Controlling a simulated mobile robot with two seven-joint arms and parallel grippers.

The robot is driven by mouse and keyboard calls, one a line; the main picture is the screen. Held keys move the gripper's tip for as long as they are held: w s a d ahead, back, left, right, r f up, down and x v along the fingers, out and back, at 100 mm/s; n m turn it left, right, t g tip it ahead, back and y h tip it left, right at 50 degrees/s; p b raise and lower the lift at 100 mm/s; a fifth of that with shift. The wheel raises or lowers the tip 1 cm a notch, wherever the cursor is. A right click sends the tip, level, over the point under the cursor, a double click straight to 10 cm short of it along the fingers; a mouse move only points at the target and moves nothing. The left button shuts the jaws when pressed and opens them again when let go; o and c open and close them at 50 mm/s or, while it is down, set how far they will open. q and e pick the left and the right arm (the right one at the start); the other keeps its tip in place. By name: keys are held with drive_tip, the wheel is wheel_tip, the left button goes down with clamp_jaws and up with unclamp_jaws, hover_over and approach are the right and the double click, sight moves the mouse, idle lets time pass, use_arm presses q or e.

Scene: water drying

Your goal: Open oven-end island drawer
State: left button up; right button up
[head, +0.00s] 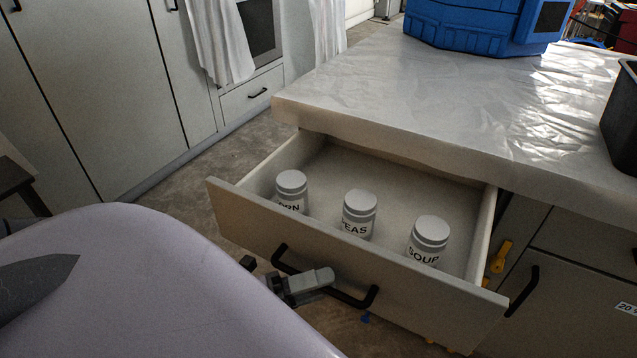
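The island drawer (345,262) is pulled well out from under the covered island top, and its inside shows. My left gripper (303,284) is at the left part of this handle, with a grey finger overlapping the bar. Whether its fingers are closed around the bar is not clear. My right gripper is not in view.
The island top (430,110) has a wrinkled pale cover and carries a blue case (480,25) and a dark bin (622,120). Pale cabinets (90,90) and an oven (262,30) with hanging towels line the back left. Bare floor (215,165) lies between.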

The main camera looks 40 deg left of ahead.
use_arm(q)
drive_tip(key=v, duration=0.7)
idle(0.4)
idle(0.4)
